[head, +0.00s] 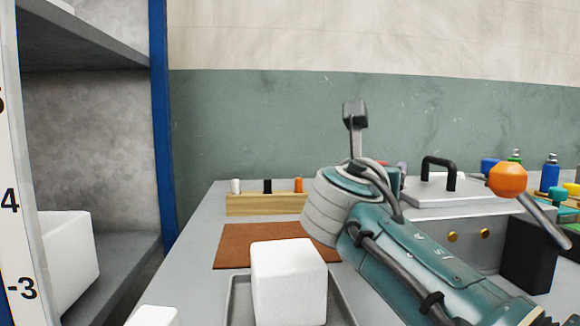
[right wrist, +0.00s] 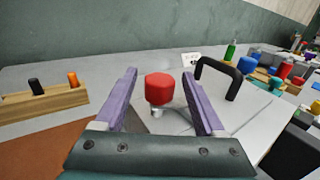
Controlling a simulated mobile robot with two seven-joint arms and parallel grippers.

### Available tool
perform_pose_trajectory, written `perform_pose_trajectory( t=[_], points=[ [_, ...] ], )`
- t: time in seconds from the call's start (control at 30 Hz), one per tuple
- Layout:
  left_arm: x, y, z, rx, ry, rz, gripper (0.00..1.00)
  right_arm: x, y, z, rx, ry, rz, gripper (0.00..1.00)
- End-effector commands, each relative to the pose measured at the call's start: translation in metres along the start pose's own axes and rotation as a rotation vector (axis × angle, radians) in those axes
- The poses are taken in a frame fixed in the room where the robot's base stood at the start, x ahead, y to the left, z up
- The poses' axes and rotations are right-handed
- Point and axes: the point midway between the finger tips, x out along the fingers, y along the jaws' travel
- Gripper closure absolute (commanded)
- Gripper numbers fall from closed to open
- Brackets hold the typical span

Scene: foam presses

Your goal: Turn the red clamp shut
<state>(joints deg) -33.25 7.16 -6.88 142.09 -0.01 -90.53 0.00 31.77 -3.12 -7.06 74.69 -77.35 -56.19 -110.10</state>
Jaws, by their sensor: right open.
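The red clamp shows in the right wrist view as a red knob (right wrist: 160,87) on a short metal stem, standing on a light grey surface. My right gripper (right wrist: 160,75) is open, with one purple finger on each side of the knob. Small gaps seem to separate the fingers from the knob, and I cannot tell whether either touches it. In the head view my right arm (head: 420,260) reaches toward the press and hides its fingers and most of the clamp. My left gripper is in neither view.
A press lid with a black handle (head: 438,165) lies right of my arm. An orange ball lever (head: 508,180) juts out at the right. A wooden peg rack (head: 265,207), brown mat (head: 240,240) and white foam block (head: 288,283) lie left. Bottles (head: 550,172) crowd the far right.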

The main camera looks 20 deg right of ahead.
Motion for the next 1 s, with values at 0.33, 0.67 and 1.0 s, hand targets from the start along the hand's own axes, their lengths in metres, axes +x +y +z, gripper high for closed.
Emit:
perform_pose_trajectory(
  t=[0.33, 0.67, 1.0],
  points=[
    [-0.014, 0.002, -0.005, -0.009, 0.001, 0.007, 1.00, -0.051, 0.001, 0.001, 0.001, 0.004, 0.003, 0.28],
    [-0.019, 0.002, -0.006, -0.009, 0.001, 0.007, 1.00, -0.097, 0.000, 0.000, 0.000, 0.002, 0.000, 0.28],
    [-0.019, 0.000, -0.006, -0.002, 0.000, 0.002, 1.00, -0.099, 0.000, 0.000, 0.000, 0.001, -0.002, 0.28]
  ],
)
